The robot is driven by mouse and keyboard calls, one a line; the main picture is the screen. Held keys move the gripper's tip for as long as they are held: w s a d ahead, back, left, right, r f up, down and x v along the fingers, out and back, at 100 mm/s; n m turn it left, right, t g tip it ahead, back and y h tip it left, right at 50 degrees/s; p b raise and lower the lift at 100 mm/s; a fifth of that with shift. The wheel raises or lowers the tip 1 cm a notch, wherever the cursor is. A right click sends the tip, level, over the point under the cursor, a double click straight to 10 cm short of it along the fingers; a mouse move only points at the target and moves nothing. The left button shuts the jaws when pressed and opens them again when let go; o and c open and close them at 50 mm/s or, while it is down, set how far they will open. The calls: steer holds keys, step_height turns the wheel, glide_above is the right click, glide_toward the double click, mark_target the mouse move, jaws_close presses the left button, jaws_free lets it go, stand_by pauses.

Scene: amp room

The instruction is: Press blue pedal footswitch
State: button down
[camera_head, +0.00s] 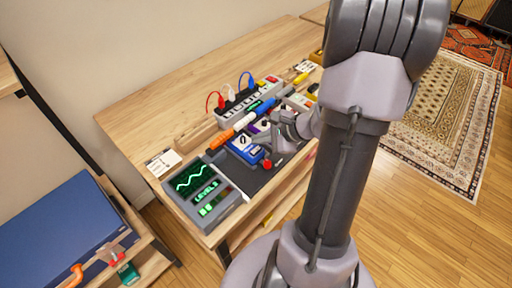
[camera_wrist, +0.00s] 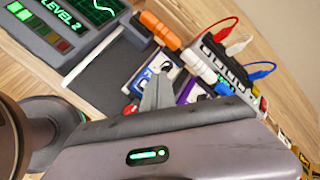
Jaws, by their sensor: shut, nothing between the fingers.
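The blue pedal (camera_head: 246,148) sits on a dark board on the wooden bench, with a red plug (camera_head: 267,163) at its near right corner. In the wrist view the blue pedal (camera_wrist: 150,72) is partly hidden behind my gripper's fingers. My gripper (camera_head: 262,141) reaches in from the right, low over the pedals. Its fingers (camera_wrist: 159,80) are closed together and empty, the tips overlapping the blue pedal in the wrist view. I cannot tell whether they touch it. The pedal's footswitch is not clearly visible.
A purple pedal (camera_wrist: 193,92) stands right beside the blue one. Orange, white and blue cable plugs (camera_head: 243,122) run behind the pedals. A power strip (camera_head: 247,102) with coloured plugs is farther back. A green-lit "LEVEL 2" display unit (camera_head: 208,192) stands at the front left.

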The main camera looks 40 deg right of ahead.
mark_target(259, 151)
steer(key=shift+r+p, duration=1.05)
steer(key=shift+r, duration=0.8)
